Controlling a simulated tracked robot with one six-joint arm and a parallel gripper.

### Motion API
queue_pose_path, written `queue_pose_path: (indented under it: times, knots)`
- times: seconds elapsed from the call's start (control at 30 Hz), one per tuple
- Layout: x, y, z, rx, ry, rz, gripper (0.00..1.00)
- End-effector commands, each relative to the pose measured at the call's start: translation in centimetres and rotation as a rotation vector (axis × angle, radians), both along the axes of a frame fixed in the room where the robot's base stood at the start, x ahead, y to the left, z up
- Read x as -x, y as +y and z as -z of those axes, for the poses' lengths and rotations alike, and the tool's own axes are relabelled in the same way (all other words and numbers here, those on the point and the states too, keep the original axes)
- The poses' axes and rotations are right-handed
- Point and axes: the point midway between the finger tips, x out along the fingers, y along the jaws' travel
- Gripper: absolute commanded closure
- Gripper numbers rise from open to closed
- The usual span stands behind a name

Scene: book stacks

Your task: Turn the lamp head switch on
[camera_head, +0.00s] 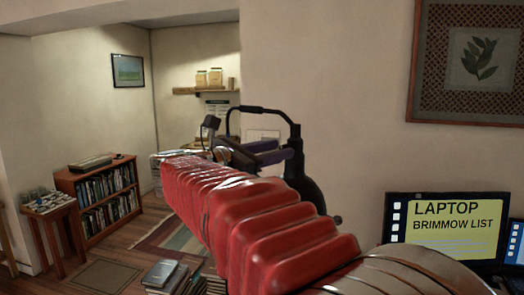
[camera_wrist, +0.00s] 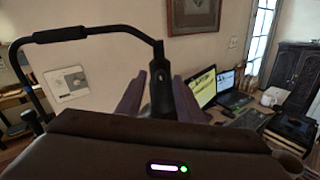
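The lamp is a thin black curved arm (camera_head: 262,109) with a grip-like sleeve, ending in a dark head (camera_head: 307,185) at its right, partly behind my red arm. In the wrist view its bar (camera_wrist: 75,34) runs across the upper left and bends down to a dark upright part (camera_wrist: 160,88) with a small pale mark, perhaps the switch. My gripper (camera_head: 285,150) is open, with purple fingers on either side of this part. In the wrist view the gripper (camera_wrist: 160,90) appears to have narrow gaps beside it; contact cannot be told. Its lower end is hidden behind my gripper body.
A laptop (camera_head: 450,222) stands at the right, and a framed leaf picture (camera_head: 470,60) hangs above it. A bookshelf (camera_head: 100,195) and small table (camera_head: 52,210) stand at the left. Book piles (camera_head: 165,275) lie low in front. The wall behind the lamp is mostly bare.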

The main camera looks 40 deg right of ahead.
Motion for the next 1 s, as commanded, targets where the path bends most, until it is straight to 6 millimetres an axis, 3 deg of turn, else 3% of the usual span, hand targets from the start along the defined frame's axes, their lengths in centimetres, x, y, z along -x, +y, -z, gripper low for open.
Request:
queue_pose_path:
  times: [0.37, 0.83, 1.0]
  knots:
    - [-0.01, -0.44, -0.01, 0.000, 0.000, 0.000, 0.67]
    - [-0.01, -0.45, -0.02, 0.000, 0.000, 0.000, 1.00]
    - [-0.01, -0.71, -0.05, 0.001, 0.000, 0.000, 1.00]
